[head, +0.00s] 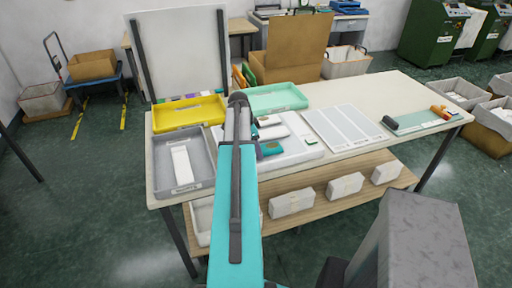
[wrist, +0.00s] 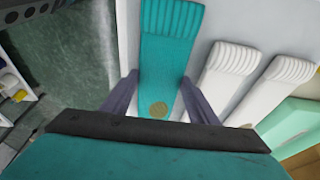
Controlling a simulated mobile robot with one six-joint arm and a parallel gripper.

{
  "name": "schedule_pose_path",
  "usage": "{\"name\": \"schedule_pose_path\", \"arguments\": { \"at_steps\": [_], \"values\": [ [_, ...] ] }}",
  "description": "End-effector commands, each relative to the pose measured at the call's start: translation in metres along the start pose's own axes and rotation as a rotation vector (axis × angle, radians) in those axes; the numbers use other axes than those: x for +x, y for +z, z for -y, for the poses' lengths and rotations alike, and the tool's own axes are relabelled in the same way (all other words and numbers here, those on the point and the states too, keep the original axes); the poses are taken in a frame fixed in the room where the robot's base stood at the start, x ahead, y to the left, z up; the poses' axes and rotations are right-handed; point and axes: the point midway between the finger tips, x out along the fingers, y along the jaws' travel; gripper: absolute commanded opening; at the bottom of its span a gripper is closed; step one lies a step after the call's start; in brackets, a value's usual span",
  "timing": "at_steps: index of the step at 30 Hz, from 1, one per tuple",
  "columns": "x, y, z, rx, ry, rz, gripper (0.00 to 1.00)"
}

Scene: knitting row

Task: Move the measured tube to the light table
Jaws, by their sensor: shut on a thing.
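A teal knitted tube (wrist: 168,45) with a ribbed end and a small tan round mark lies between the fingers of my gripper (wrist: 158,85) in the wrist view. My gripper is shut on it. I cannot tell whether the tube is lifted off the white surface behind it. In the head view my arm hides my gripper; teal pieces show beside the arm (head: 271,148). A pale panel with faint lines (head: 345,127), perhaps the light table, lies on the table to the right.
Two white ribbed tubes (wrist: 222,78) lie right of the teal one. On the worktable (head: 400,92) stand a yellow tray (head: 188,112), a grey tray (head: 203,170) with a white piece, and a mint tray (head: 277,97). A roller (head: 390,122) lies at the right. White bundles (head: 292,201) sit below.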

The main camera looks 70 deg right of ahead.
Motion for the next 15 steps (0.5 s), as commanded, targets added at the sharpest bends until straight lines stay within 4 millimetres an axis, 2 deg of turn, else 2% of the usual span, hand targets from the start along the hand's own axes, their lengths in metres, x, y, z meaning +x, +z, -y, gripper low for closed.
{"name": "schedule_pose_path", "arguments": {
  "at_steps": [6, 7, 10, 15],
  "values": [
    [0.0032, 0.0007, -0.0001, 0.000, 0.000, 0.000, 0.29],
    [0.0031, 0.0007, -0.0001, 0.000, 0.000, 0.000, 0.55],
    [0.0025, 0.0004, 0.0000, 0.000, 0.000, 0.000, 0.72],
    [0.0024, 0.0004, 0.0000, 0.000, 0.000, 0.000, 0.72]
  ]
}}
